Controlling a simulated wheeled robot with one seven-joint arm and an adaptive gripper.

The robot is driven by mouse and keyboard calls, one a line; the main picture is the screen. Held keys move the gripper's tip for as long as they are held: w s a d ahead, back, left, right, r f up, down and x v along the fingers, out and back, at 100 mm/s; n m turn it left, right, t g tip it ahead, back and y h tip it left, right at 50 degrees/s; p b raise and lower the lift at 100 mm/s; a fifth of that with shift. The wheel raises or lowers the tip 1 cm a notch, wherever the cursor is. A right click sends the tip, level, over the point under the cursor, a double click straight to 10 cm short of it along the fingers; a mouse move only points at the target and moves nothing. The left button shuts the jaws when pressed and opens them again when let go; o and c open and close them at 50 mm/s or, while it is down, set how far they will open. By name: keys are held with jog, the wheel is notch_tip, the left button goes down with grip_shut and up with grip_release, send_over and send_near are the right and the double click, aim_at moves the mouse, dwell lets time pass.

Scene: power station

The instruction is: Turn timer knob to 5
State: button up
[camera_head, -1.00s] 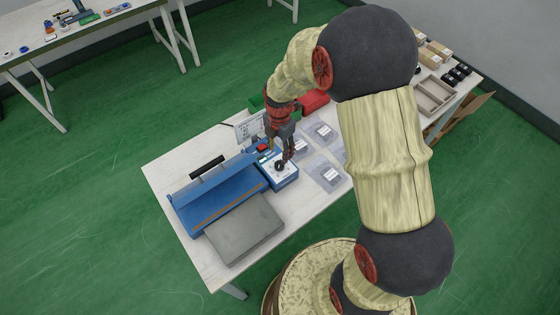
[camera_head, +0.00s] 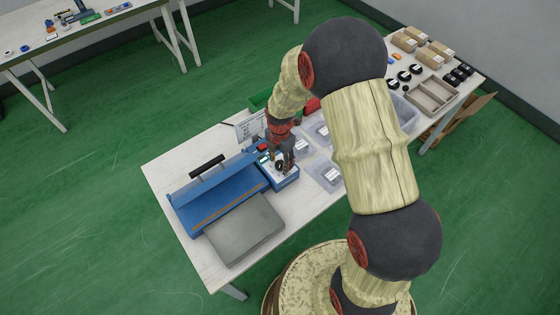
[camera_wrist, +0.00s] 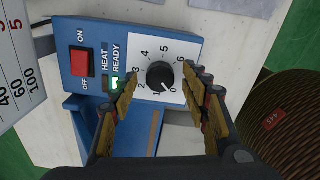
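The timer knob (camera_wrist: 160,75) is a round black knob on a white dial numbered 0 to 6, on a blue control box (camera_wrist: 92,20). Its white mark appears to point toward 0, at the lower right in the wrist view. My gripper (camera_wrist: 166,77) is open, with one finger on each side of the knob. Gaps show between the fingers and the knob. In the head view my gripper (camera_head: 283,166) is low over the control box and partly covers the dial.
A red ON/OFF switch (camera_wrist: 85,62) and a lit green READY light (camera_wrist: 117,83) sit left of the dial. The blue sealer (camera_head: 215,192) and a grey plate (camera_head: 245,228) are to the left on the table. Clear bags (camera_head: 324,174) lie to the right. A sign (camera_head: 250,127) stands behind.

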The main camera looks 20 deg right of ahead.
jog(key=shift+c, duration=1.1)
jog(key=c, duration=0.8)
jog(key=shift+c, duration=0.4)
jog(key=shift+m, duration=0.3)
